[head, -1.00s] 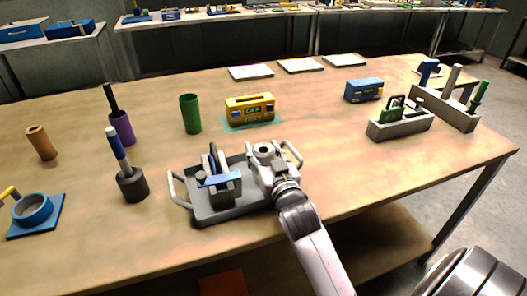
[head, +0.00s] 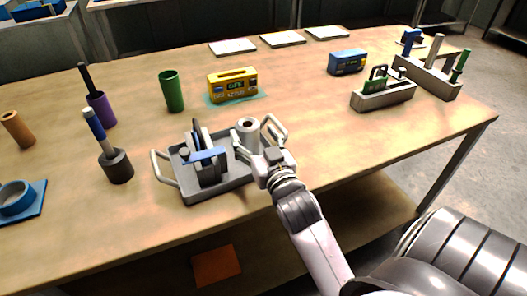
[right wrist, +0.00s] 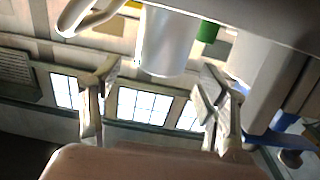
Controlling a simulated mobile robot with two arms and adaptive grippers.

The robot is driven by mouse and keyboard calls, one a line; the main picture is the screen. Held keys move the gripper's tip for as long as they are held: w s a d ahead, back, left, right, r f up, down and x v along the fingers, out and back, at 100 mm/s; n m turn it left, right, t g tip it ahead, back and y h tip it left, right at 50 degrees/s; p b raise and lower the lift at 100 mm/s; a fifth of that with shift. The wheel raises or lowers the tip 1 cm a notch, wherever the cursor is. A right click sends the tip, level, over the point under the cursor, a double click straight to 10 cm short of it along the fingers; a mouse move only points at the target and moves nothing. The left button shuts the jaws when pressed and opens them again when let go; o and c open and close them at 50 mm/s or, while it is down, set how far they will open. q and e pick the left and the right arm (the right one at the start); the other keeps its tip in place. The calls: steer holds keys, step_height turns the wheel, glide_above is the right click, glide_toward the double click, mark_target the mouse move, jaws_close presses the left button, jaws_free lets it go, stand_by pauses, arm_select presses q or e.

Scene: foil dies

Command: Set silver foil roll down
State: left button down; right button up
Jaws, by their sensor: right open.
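The silver foil roll (head: 247,134) stands upright in the right end of the grey two-handled tray (head: 232,184). It also shows in the right wrist view as a pale cylinder (right wrist: 166,45), beyond and apart from the spread fingertips. My right gripper (head: 262,161) is at the near side of the roll, over the tray's front right edge. In the right wrist view the right gripper (right wrist: 157,100) is open, with nothing between its fingers. My left gripper is not in view.
A dark grey holder with a blue bar (head: 207,157) stands in the tray's left part. A yellow box (head: 233,86) and a green cup (head: 172,92) stand behind it. A blue box (head: 347,62) and a grey caddy (head: 384,96) are farther right. The table's right front is clear.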

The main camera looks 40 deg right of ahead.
steer(key=v, duration=0.7)
